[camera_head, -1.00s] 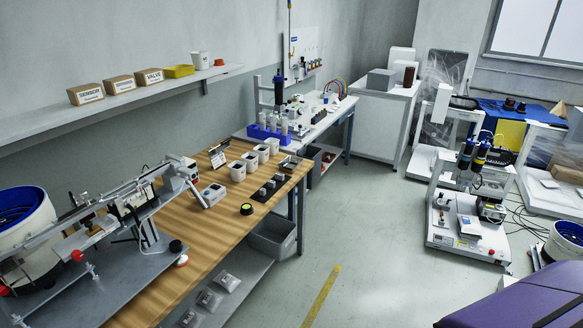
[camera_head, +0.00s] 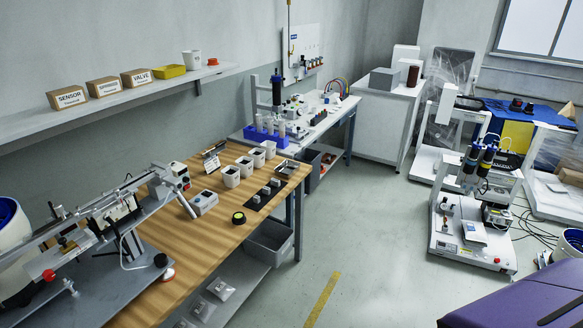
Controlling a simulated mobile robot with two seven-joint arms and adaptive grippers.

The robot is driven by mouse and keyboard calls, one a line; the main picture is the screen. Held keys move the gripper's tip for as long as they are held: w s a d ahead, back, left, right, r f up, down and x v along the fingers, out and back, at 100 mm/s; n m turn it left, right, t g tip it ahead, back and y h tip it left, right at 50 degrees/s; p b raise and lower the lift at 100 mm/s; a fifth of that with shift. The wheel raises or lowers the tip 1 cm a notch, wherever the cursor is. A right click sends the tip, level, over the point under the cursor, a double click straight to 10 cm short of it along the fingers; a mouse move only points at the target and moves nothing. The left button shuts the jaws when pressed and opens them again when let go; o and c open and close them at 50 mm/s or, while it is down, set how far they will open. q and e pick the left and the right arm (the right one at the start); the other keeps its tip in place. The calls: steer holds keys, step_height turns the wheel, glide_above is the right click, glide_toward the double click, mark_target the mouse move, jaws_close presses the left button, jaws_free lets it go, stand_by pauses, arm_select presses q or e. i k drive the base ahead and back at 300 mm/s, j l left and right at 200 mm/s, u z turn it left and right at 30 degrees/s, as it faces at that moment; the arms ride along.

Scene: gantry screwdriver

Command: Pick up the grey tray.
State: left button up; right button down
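A small, shallow grey metal tray (camera_head: 287,168) lies near the far right corner of the wooden workbench (camera_head: 176,261), just right of the white cups. It looks like the grey tray, with some small dark contents that I cannot make out. A deeper grey bin (camera_head: 268,245) sits under the bench's right end, well below the tabletop. Neither of my grippers is in view.
On the bench are several white cups (camera_head: 231,176), a dark mat with grey blocks (camera_head: 255,201), a black-and-yellow round item (camera_head: 239,217) and a feeder machine (camera_head: 105,225). A purple surface (camera_head: 535,297) fills the lower right. The middle floor is open.

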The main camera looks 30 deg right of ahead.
mark_target(287, 169)
steer(key=i+l, duration=0.25)
steer(key=l, duration=0.15)
steer(key=i+l, duration=0.25)
steer(key=l, duration=0.15)
steer(key=i+l, duration=0.2)
steer(key=l, duration=0.2)
steer(key=i+l, duration=0.25)
steer(key=l, duration=0.15)
steer(key=i+l, duration=0.25)
steer(key=l, duration=0.15)
